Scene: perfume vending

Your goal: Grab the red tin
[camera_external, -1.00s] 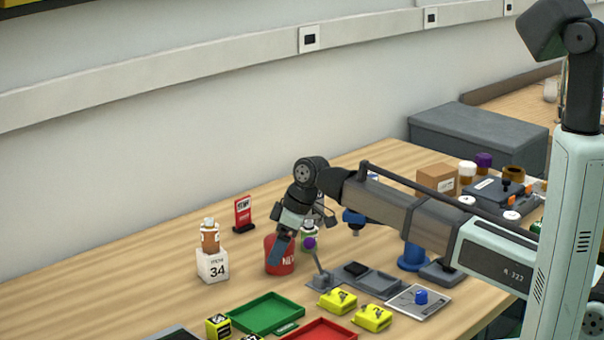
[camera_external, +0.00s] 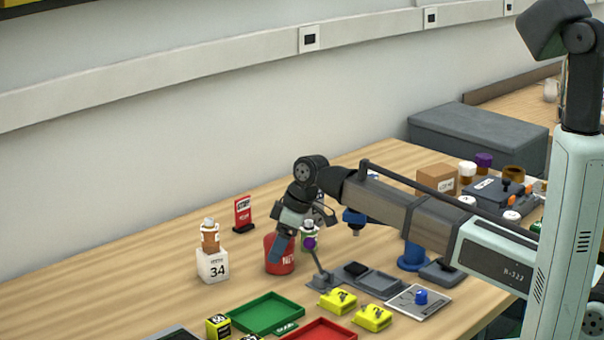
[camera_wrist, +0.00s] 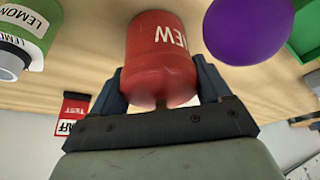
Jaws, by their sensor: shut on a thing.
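The red tin (camera_external: 284,263) stands on the wooden table, partly hidden by my gripper in the external view. In the wrist view the red tin (camera_wrist: 160,60) fills the upper middle, with white letters on its side. My gripper (camera_external: 279,250) reaches down onto the tin. In the wrist view the blue fingers of my gripper (camera_wrist: 160,88) press against both sides of the tin, shut on it.
A purple ball (camera_wrist: 248,28) is close beside the tin. A lemon-labelled container (camera_wrist: 22,35) is on its other side. A white block marked 34 (camera_external: 213,266) carries a small bottle (camera_external: 210,238). Green (camera_external: 265,314) and red (camera_external: 320,331) trays lie in front.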

